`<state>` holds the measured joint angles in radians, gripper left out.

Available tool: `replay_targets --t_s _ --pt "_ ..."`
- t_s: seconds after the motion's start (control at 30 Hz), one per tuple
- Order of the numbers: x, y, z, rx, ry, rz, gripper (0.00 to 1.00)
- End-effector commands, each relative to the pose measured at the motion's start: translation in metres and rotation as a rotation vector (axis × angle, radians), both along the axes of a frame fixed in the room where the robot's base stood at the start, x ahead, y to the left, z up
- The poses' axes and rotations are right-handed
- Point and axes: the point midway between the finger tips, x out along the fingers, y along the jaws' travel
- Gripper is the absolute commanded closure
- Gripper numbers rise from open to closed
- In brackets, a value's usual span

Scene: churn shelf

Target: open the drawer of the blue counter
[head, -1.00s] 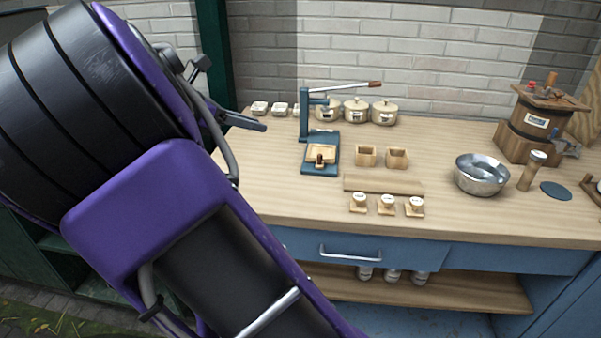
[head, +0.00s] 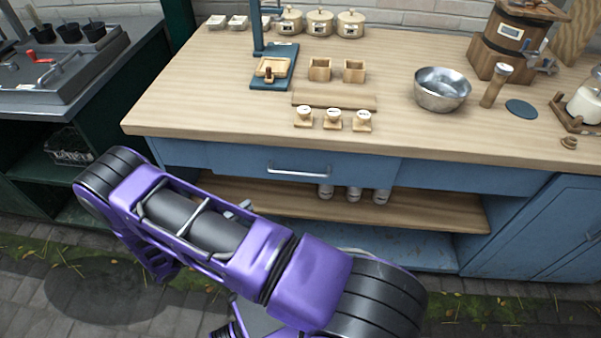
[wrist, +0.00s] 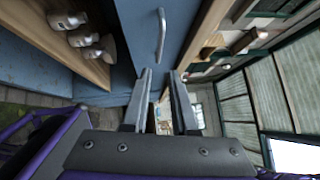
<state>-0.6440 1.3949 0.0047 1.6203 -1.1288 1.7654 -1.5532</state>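The blue counter (head: 430,173) has a wooden top. Its drawer (head: 230,160) is closed, flush with the front, and carries a silver bar handle (head: 299,171). In the wrist view the drawer front (wrist: 150,18) appears turned on its side, with the handle (wrist: 161,36) just ahead of the fingers. My gripper (wrist: 163,78) is open and empty, its two fingers apart and short of the handle. In the head view my arm lies low in front of the counter and hides most of the gripper.
An open wooden shelf (head: 430,206) below the drawer holds several bottles (head: 353,193). On the counter top are a metal bowl (head: 442,89), a churn (head: 507,40) and several pots (head: 319,22). A dark green unit (head: 110,107) stands to the left. Paving in front is clear.

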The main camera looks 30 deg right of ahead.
Motion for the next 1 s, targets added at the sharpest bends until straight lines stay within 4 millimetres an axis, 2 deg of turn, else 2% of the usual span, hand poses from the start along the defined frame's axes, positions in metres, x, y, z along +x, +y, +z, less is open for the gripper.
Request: replay_targets --t_s 0.17,0.7,0.83,1.0 --pt "0.004 -0.024 0.004 -0.001 0.001 -0.003 0.74" --pt "0.024 -0.136 0.019 0.001 -0.003 -0.006 0.74" --pt "0.028 -0.153 0.021 0.002 -0.002 -0.004 0.74" --pt "0.030 -0.165 0.023 0.002 -0.002 -0.003 0.74"
